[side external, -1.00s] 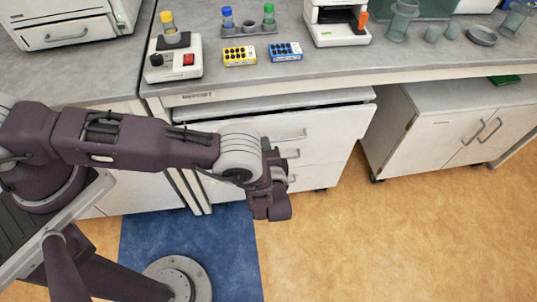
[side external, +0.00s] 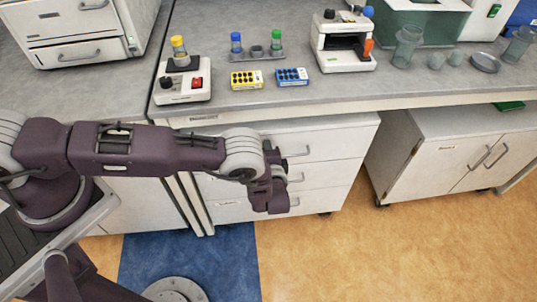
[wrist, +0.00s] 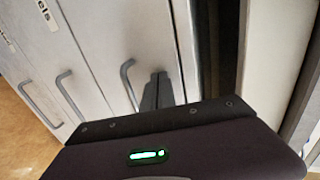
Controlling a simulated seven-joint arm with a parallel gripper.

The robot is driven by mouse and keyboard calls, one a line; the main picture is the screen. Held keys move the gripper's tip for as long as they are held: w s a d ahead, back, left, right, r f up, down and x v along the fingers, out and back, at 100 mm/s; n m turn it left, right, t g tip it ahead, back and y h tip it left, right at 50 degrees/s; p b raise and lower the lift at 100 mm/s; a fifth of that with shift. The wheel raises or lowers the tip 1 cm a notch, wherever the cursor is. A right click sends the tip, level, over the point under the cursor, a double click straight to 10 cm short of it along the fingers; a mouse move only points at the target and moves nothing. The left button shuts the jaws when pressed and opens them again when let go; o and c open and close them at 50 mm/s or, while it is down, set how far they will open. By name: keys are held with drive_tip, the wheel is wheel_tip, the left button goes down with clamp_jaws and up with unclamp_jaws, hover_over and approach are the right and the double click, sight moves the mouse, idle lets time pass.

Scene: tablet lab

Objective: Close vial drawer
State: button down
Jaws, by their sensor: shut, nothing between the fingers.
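A white drawer unit stands under the bench, with stacked fronts and bar handles. Its top drawer (side external: 335,142) looks flush or almost flush with the fronts below. That drawer's front (wrist: 120,35) and handle (wrist: 127,78) also show in the wrist view. I cannot read a vial label. My gripper (wrist: 156,88) is shut and empty, its dark fingertips close to the top drawer's front, beside the handle. I cannot tell whether they touch it. In the side view my gripper (side external: 276,156) is in front of the unit, mostly hidden by my wrist.
The bench edge (side external: 300,112) overhangs the unit. A second cabinet (side external: 450,150) stands to the right. Vials, racks and instruments stand on the bench top (side external: 225,100), above my arm. The floor (side external: 370,255) in front of the unit is clear.

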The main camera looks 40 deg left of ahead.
drive_tip(key=shift+w+a+r, duration=0.1)
drive_tip(key=shift+w+a, duration=0.1)
drive_tip(key=shift+a, duration=0.15)
